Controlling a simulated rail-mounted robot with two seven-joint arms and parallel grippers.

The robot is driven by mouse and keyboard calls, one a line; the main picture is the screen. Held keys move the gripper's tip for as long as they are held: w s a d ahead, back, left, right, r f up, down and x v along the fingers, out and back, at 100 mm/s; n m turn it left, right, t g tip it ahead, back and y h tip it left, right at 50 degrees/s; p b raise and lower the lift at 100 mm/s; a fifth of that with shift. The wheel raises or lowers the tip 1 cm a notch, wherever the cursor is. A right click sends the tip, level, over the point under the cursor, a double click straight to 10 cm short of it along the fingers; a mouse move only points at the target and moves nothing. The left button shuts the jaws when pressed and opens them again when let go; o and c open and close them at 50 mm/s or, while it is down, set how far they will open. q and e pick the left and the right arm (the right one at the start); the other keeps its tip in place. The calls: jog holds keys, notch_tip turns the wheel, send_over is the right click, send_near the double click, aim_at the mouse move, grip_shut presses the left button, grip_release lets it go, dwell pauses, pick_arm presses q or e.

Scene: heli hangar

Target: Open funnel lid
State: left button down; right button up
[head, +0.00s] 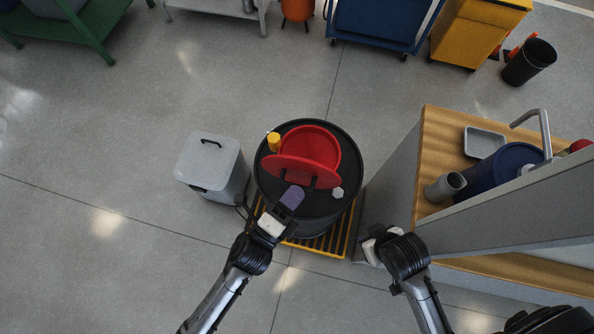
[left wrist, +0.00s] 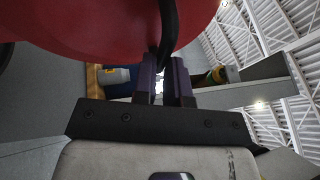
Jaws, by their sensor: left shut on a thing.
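The red funnel (head: 318,142) sits on top of a black drum (head: 338,206). Its red lid (head: 300,166) is tilted up at the front side, and part of the funnel shows behind it. The lid also fills the top of the left wrist view (left wrist: 110,25). My left gripper (head: 291,198), with purple fingers, is shut on the black lid handle (left wrist: 169,30), which runs between the fingertips. My right gripper (head: 374,246) is low beside the drum's right side, apart from the funnel; its fingers are not clear.
The drum stands on a yellow grated pallet (head: 328,246). A grey lidded bin (head: 212,165) is close on the left. A wooden-topped counter (head: 440,150) with a tray, tap and blue container stands on the right. A yellow cap (head: 273,141) is beside the funnel.

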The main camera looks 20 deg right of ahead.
pick_arm(q)
jog(key=shift+s+a+f+m+h+b, duration=0.4)
jog(key=shift+s+f+h+b, duration=0.15)
jog(key=shift+b, duration=0.5)
jog(key=shift+r, duration=0.1)
jog(key=c, duration=1.2)
grip_release()
jog(key=shift+o, duration=0.2)
jog(key=b+v, duration=0.1)
jog(key=v, duration=1.3)
jog(key=shift+d, duration=0.15)
